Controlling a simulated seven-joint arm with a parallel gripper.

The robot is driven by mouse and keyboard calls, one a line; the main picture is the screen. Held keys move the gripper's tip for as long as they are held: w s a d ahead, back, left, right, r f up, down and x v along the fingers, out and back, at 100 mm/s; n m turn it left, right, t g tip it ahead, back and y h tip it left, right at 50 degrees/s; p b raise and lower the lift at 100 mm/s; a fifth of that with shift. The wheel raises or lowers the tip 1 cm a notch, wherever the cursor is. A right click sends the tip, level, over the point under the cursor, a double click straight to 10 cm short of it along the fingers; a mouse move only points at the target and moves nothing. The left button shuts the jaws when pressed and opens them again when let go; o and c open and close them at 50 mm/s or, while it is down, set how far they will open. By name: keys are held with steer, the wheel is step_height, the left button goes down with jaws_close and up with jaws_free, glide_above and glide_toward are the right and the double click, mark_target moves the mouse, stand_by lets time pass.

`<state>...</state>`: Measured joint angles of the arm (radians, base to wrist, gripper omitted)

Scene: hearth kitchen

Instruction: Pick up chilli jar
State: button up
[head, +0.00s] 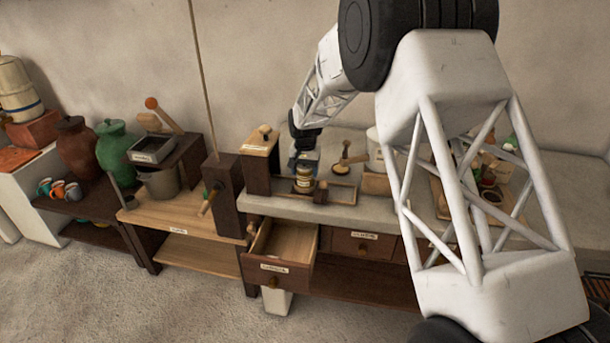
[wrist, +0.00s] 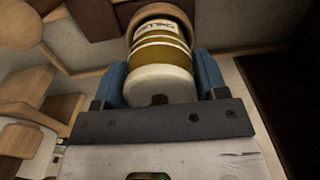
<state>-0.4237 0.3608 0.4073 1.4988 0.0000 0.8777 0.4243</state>
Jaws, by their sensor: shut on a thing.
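The chilli jar (wrist: 160,62) is a banded ochre and cream jar with a pale lid and a label partly reading "CHILLI" in the wrist view. In the head view the jar (head: 304,180) is at the left end of a small wooden tray on the counter. My gripper (wrist: 160,84) is shut on the jar, with one blue finger on each side of it. In the head view my gripper (head: 305,160) is at the jar's top. I cannot tell whether the jar touches the tray.
The wooden tray (head: 341,193) holds a small dark item (head: 321,192). A wooden box (head: 260,162) stands just left of the jar. An open drawer (head: 285,245) juts out below the counter. A wooden spoon-like tool (head: 347,160) is behind the tray.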

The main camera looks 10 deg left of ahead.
steer(key=shift+s, duration=0.15)
steer(key=shift+c, duration=0.4)
steer(key=shift+r, duration=0.35)
steer(key=shift+c, duration=1)
steer(key=shift+w+r, duration=0.2)
steer(key=shift+r, duration=1.6)
